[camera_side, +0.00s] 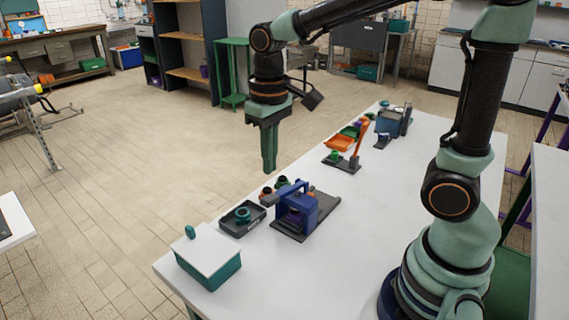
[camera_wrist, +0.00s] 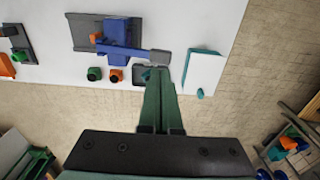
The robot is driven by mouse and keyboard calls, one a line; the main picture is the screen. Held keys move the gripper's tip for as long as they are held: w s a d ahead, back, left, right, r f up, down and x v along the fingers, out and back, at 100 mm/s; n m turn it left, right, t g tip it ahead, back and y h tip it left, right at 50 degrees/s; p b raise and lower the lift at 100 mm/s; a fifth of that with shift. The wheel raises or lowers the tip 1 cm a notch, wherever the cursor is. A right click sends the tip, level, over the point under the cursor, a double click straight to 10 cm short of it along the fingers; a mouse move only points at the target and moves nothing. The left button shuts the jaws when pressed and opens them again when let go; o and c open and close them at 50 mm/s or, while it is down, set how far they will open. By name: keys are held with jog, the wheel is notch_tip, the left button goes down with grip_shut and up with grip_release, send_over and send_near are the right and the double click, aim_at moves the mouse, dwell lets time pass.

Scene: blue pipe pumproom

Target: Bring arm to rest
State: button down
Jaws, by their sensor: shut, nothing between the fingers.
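My gripper (camera_side: 269,170) points straight down in the side view, raised above the level of the white table (camera_side: 400,225), near its far left edge. Its two green fingers are together and hold nothing. In the wrist view the shut gripper (camera_wrist: 160,75) overlaps a dark tray (camera_wrist: 139,76) and hides part of it. My arm reaches out from its base at the right of the side view.
A blue press-like device (camera_side: 297,208) stands beside the dark tray (camera_side: 233,222). A teal box with a white lid (camera_side: 213,250) sits at the near table end. An orange-armed fixture (camera_side: 358,140) and a blue-grey device (camera_side: 388,122) stand farther back.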

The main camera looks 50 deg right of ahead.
jog(key=s+d+r+t, duration=0.3)
jog(key=s+d+t, duration=0.1)
jog(key=s+t, duration=0.1)
jog(key=shift+s+r, duration=0.15)
jog(key=shift+r, duration=0.2)
dwell(0.9)
